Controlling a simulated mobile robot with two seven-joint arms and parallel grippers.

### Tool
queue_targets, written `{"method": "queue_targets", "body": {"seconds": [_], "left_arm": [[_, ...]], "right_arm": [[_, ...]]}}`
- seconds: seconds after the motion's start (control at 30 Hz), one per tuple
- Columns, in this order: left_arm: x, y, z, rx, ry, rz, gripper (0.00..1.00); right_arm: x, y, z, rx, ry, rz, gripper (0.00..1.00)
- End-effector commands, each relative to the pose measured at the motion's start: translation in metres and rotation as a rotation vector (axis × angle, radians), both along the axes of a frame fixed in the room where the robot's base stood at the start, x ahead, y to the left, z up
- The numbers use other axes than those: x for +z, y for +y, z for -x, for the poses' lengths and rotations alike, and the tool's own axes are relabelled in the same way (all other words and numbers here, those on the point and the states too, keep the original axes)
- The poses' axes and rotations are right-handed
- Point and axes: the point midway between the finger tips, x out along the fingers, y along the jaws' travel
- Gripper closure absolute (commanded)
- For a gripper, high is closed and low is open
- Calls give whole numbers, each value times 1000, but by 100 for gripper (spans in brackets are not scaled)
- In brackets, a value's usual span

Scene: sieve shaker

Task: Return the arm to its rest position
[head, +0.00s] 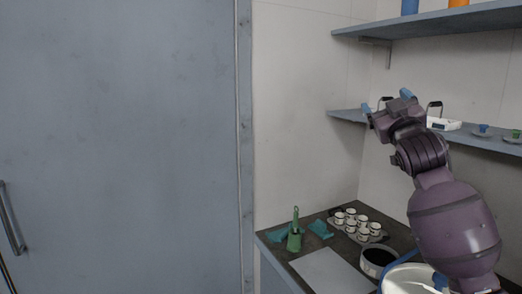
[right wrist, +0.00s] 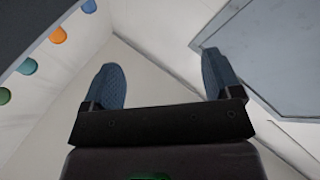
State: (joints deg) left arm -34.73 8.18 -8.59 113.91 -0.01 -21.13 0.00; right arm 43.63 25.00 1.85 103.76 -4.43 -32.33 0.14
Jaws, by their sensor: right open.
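My right arm comes in from the lower right in the head view, purple and raised above the counter. Its gripper (head: 386,102) is up near the lower wall shelf, with blue fingertips apart and nothing between them. My left gripper is in neither view.
A dark counter (head: 345,262) holds a tray of several small cups (head: 357,221), a green tool (head: 295,236), teal cloths, a black-filled bowl (head: 378,259) and a large pale bowl (head: 408,280). Shelves (head: 440,20) are close to the arm. A grey door (head: 120,140) fills the left.

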Motion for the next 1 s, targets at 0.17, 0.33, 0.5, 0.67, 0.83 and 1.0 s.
{"method": "queue_targets", "body": {"seconds": [0.17,0.33,0.5,0.67,0.83,1.0], "left_arm": [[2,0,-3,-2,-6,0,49],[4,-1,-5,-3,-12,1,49],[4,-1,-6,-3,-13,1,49],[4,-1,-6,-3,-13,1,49],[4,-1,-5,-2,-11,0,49],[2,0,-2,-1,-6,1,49]], "right_arm": [[-104,11,8,57,99,-15,16],[-196,18,30,99,197,-47,16],[-282,22,63,123,303,-93,16],[-357,24,103,129,414,-146,16],[-431,24,154,115,542,-206,16],[-497,23,213,83,680,-265,16]]}}
